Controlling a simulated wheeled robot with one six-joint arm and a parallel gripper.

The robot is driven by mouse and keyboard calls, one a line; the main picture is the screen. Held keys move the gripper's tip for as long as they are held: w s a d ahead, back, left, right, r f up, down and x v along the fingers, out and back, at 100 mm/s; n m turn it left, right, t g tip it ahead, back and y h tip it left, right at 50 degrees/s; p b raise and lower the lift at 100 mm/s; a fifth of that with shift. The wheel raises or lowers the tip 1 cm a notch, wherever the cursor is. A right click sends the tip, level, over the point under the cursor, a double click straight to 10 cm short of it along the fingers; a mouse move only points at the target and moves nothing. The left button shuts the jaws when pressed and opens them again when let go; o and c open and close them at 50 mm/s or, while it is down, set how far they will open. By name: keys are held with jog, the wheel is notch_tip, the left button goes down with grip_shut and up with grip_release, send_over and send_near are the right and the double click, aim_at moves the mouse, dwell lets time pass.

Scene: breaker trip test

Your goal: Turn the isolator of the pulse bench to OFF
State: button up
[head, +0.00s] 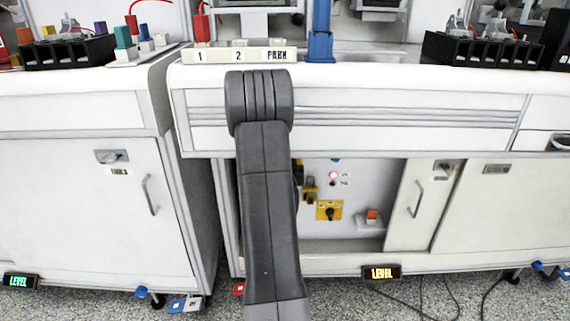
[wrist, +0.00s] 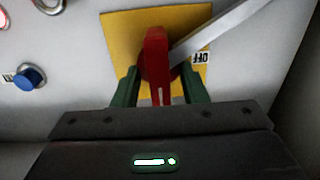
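In the wrist view the isolator's red handle (wrist: 156,62) stands upright on a yellow plate (wrist: 118,35). A white OFF label (wrist: 201,57) is on the plate's right side, and the handle does not point at it. My gripper (wrist: 159,88) has one green finger on each side of the handle's lower part. Gaps show between the fingers and the handle, so it looks open around it. A grey bar (wrist: 225,28) slants up to the right from beside the handle. My gripper does not show in the head view, where my arm hides part of the open bay.
A blue button (wrist: 30,77) is left of the plate. A door (head: 420,205) stands at the bay's right side.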

grip_shut()
jog(key=shift+n, duration=0.3)
jog(key=n, duration=0.4)
jog(key=shift+a, duration=0.2)
jog(key=n, duration=0.5)
jog(key=shift+a+f, duration=0.15)
jog(key=n, duration=0.4)
jog(key=shift+f, duration=0.15)
jog(key=shift+a+f+n, duration=0.1)
jog(key=shift+f+n, duration=0.05)
jog(key=shift+n, duration=1.95)
